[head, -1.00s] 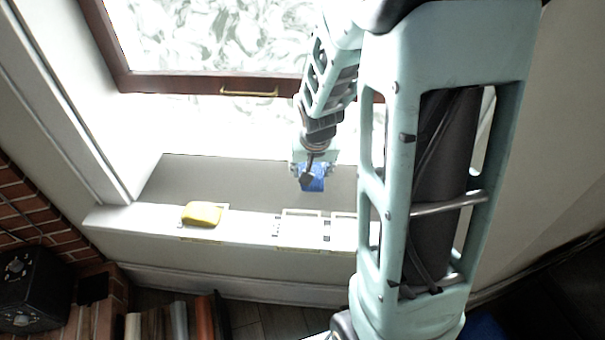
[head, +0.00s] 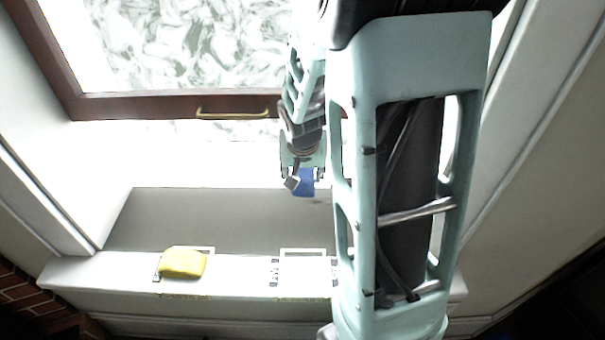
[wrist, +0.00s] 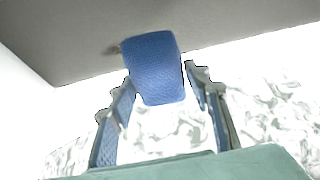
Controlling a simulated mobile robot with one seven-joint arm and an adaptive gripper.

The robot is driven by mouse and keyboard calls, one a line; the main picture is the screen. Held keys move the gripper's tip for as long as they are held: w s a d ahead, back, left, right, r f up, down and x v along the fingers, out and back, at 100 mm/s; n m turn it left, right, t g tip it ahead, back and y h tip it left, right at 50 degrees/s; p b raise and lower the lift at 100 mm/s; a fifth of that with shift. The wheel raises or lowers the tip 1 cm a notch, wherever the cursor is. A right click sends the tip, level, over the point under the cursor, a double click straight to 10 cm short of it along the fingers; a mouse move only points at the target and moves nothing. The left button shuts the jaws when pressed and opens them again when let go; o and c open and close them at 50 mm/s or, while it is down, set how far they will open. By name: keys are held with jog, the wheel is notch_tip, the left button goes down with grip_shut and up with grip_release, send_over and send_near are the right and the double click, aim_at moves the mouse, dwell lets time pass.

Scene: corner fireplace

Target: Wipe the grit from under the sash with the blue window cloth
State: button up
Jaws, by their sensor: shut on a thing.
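The blue window cloth (head: 304,186) is a small folded blue pad held in my gripper (head: 303,172), over the far edge of the grey sill (head: 200,220). In the wrist view the cloth (wrist: 155,70) sits between the two fingertips of my gripper (wrist: 160,92). A faint dark smudge, perhaps grit (head: 317,202), lies on the sill just in front of the cloth. I cannot tell whether the cloth touches the sill. The dark wooden sash (head: 180,104) with a brass handle (head: 232,114) is raised, with a bright gap below it.
A yellow sponge-like block (head: 183,263) lies on the white front ledge (head: 100,275) at the left. A pale outlined marking (head: 303,252) is right of it. My arm hides the sill's right part. The left of the grey sill is clear.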

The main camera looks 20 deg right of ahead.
jog(key=b, duration=0.4)
send_over(303, 200)
jog(key=s, duration=0.1)
jog(key=shift+s+a+f, duration=0.1)
jog(key=shift+a+f, duration=0.05)
jog(key=shift+f, duration=1.3)
jog(key=shift+a+f, duration=0.1)
jog(key=shift+f, duration=1.35)
jog(key=shift+f+b, duration=0.95)
